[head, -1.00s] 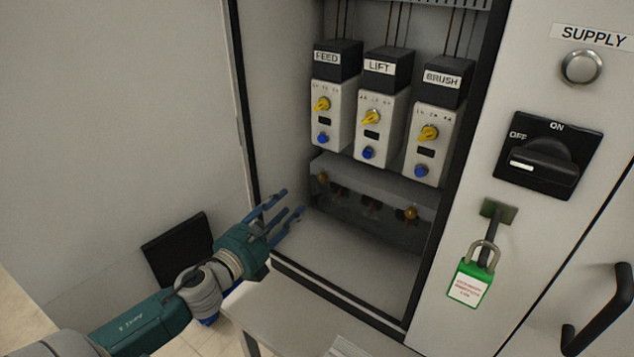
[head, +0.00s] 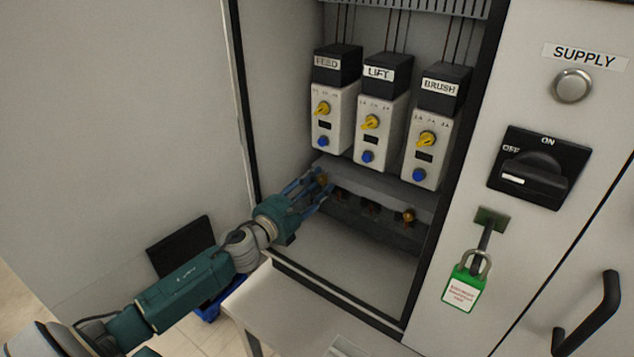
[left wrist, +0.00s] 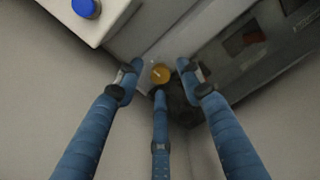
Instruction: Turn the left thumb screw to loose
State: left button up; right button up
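The left thumb screw (head: 323,179) is a small brass knob at the left end of a grey cover below the FEED unit. It also shows in the left wrist view (left wrist: 160,73), just beyond my fingertips. My left gripper (head: 322,184) reaches into the cabinet. Its blue fingers are spread open around the front of the left screw, and a gap shows between fingers and knob in the wrist view. The right thumb screw (head: 408,215) is a similar brass knob at the cover's right end. The grey cover (head: 370,188) spans between them. My right gripper is not in view.
FEED (head: 333,115), LIFT (head: 381,125) and BRUSH (head: 430,145) units with yellow knobs and blue buttons stand above the cover. The SUPPLY switch (head: 540,168) points to OFF. A green padlock (head: 463,288) hangs below it. The cabinet floor is clear.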

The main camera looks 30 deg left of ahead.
pick_arm(q)
jog(key=shift+w, duration=0.2)
grip_shut()
dwell(0.3)
jog(key=shift+n+p, duration=0.3)
jog(key=shift+n, duration=3.1)
jog(key=shift+f, duration=0.1)
